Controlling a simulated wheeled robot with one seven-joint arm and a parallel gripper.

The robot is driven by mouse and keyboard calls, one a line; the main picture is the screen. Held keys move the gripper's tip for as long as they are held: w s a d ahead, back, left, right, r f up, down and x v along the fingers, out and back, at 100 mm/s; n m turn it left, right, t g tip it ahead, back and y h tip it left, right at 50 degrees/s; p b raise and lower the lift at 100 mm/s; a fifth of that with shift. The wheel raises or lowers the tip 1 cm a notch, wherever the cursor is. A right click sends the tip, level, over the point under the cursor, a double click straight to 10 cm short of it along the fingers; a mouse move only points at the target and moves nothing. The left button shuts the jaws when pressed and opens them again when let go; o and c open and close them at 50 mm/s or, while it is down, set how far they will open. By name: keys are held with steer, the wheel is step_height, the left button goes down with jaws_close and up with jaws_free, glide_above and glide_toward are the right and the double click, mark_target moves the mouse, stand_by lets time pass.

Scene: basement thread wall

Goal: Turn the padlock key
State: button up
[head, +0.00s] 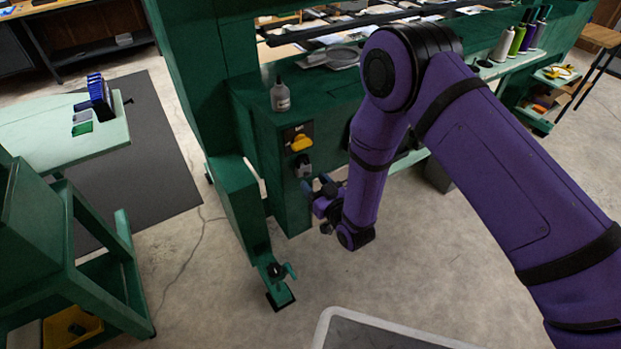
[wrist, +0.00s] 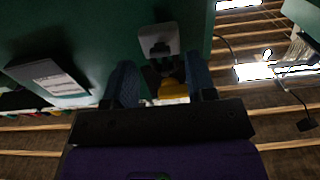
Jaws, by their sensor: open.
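On the green machine's front post, a yellow knob (head: 301,142) sits on a dark plate. Below it is a small grey fitting with a dark front (head: 303,166), possibly the padlock; I cannot make out a key. My gripper (head: 316,184) is low beside the post, just below and right of that fitting. In the wrist view my gripper (wrist: 161,78) has its two blue fingers apart, with a yellow part (wrist: 173,88) showing between and beyond them. A pale plate with a dark piece (wrist: 158,42) is just past the fingertips. I cannot tell whether anything touches.
A bottle (head: 280,97) stands on the machine's ledge above. A green foot with a clamp handle (head: 279,280) projects at floor level to the left. A green cart (head: 70,250) is farther left. A pale-rimmed tray (head: 325,325) shows at the bottom. Bare floor lies between.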

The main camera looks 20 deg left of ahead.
mark_target(308, 175)
steer(key=shift+x, duration=1.3)
steer(key=shift+c, duration=0.2)
steer(key=c, duration=0.9)
